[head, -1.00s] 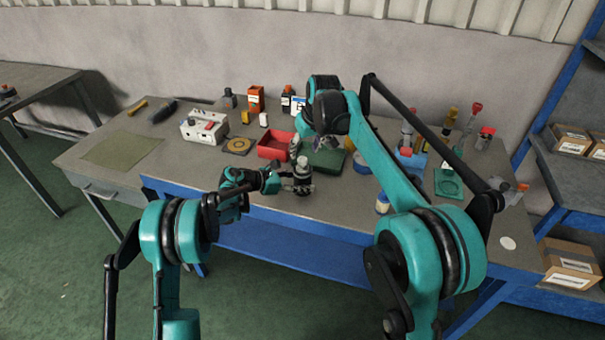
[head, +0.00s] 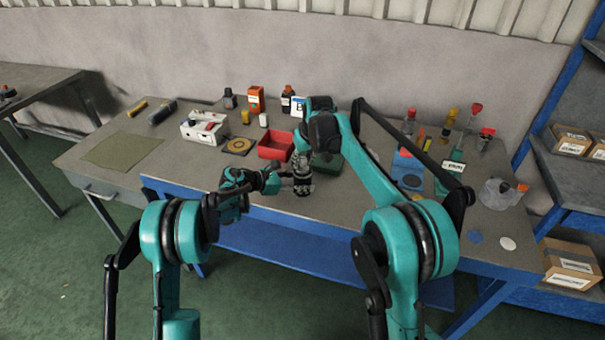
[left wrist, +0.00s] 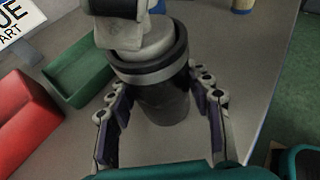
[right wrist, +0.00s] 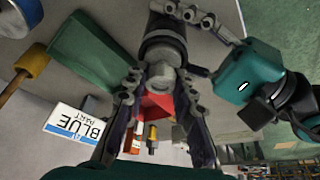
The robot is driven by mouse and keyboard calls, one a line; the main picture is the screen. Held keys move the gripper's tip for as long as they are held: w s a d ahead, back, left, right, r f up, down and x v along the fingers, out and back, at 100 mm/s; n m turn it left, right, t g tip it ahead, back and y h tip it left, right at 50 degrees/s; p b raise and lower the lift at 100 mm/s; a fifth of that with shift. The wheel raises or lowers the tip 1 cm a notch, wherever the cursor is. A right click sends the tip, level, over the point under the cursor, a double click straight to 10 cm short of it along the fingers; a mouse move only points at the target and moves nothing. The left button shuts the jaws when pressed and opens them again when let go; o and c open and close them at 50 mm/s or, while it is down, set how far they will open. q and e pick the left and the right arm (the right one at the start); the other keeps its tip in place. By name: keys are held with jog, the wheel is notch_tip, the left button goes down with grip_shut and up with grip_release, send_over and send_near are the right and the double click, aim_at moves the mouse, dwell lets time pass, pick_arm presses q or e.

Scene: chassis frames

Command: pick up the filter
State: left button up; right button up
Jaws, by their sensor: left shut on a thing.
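The filter, a dark cylinder with a grey band and pale top, is upright near the table's front edge in the head view (head: 303,189). My left gripper (head: 285,182) is shut on it from the left. In the left wrist view the filter (left wrist: 162,95) stands between the left fingers (left wrist: 160,112). My right gripper (head: 300,160) is above it, pointing down. In the right wrist view its fingers (right wrist: 163,82) are apart on either side of the filter's pale top (right wrist: 162,72), with gaps visible. Contact of the right fingers cannot be told.
A red bin (head: 275,151) and green tray (head: 328,168) lie just behind the filter. Bottles and a blue holder (head: 408,168) crowd the right side. The front-right table is mostly clear.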

grip_shut()
notch_tip(320, 180, up, 10)
dwell(0.3)
pick_arm(q)
jog(key=o, duration=1.4)
